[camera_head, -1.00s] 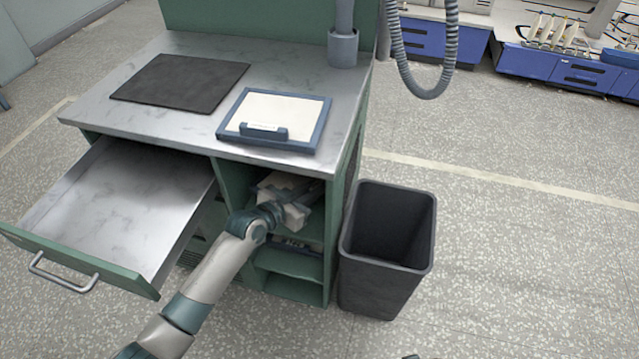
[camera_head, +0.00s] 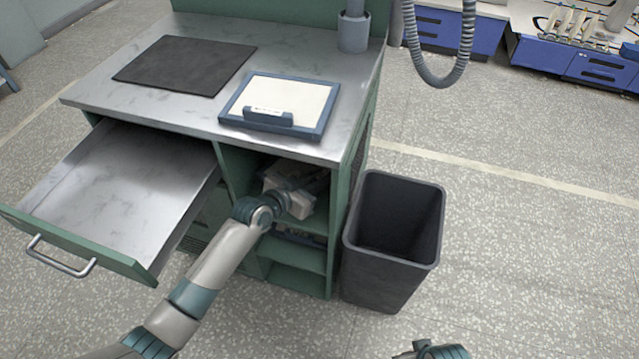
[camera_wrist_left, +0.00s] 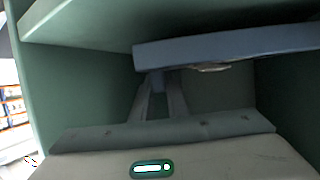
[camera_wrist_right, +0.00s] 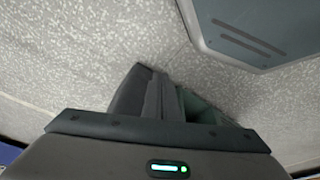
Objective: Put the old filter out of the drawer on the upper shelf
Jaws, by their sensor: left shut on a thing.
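The drawer (camera_head: 130,190) is pulled open and looks empty. My left gripper (camera_head: 314,184) is inside the upper shelf (camera_head: 240,172) of the cabinet. It is shut on the old filter, whose blue-grey frame edge (camera_wrist_left: 235,46) runs across the left wrist view, above the fingertips (camera_wrist_left: 160,80). Most of this filter is hidden; I cannot tell whether it touches the shelf. A clean-looking filter with a blue frame and handle (camera_head: 282,118) lies on the worktop. My right gripper (camera_wrist_right: 163,88) is away from the cabinet, and its finger gap is unclear.
A dark open bin (camera_head: 390,268) stands right of the cabinet. A dark mat (camera_head: 185,65) lies on the metal worktop (camera_head: 100,95). The lower shelf holds a blue item (camera_head: 302,236), partly in shadow. Speckled floor (camera_head: 530,260) is clear at the right.

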